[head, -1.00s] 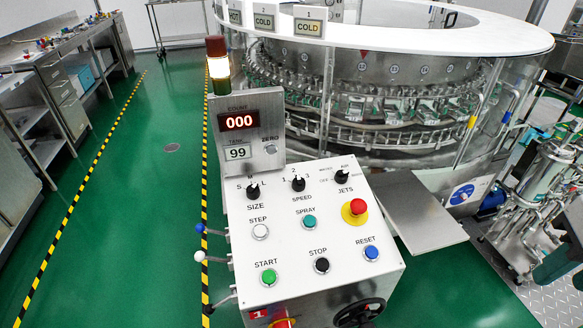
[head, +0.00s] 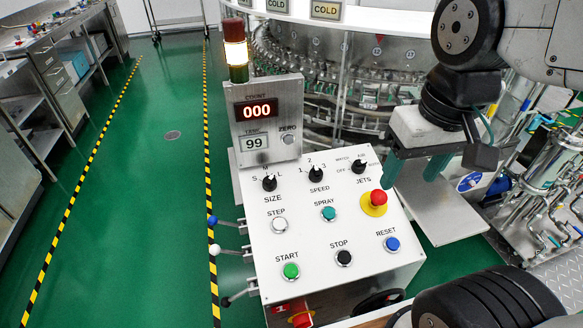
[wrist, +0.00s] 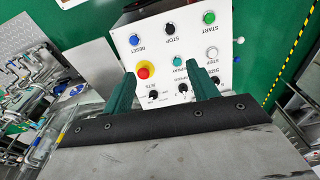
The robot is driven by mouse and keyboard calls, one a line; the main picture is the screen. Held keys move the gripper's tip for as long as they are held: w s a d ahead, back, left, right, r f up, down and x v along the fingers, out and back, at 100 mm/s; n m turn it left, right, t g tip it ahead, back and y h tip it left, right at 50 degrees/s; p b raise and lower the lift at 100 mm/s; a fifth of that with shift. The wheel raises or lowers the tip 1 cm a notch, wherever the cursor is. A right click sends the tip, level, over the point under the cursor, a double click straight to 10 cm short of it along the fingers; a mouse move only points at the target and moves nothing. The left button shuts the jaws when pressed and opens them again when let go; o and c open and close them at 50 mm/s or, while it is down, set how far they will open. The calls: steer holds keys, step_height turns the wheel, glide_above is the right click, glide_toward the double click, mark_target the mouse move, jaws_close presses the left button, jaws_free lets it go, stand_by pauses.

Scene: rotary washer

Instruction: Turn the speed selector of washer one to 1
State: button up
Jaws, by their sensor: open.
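The speed selector (head: 316,174) is a black knob at the top middle of the white control panel (head: 325,250). Its pointer appears turned up, close to the 2. It also shows in the wrist view (wrist: 183,88), upside down and between the fingers in the picture, farther off. My gripper (head: 412,172) is open and empty, with green fingers. In the head view it hangs right of the panel's upper right corner, apart from the knob. Its fingers also show in the wrist view (wrist: 163,90).
The size knob (head: 269,182) is left of the selector and the jets knob (head: 359,166) right of it. A red emergency button (head: 378,198) and several push buttons sit below. The counter box (head: 268,120) rises behind the panel's left part. Green floor is clear at left.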

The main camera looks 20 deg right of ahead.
steer(key=w+a+f+m, duration=0.1)
steer(key=w+f+m, duration=0.2)
steer(key=w, duration=0.7)
steer(key=m+y, duration=0.1)
steer(key=m, duration=0.4)
glide_toward(318, 170)
steer(key=f, duration=0.6)
steer(key=w+a+f, duration=0.1)
steer(key=f, duration=0.2)
steer(key=shift+w, duration=0.1)
steer(key=shift+f, duration=0.35)
steer(key=c, duration=1)
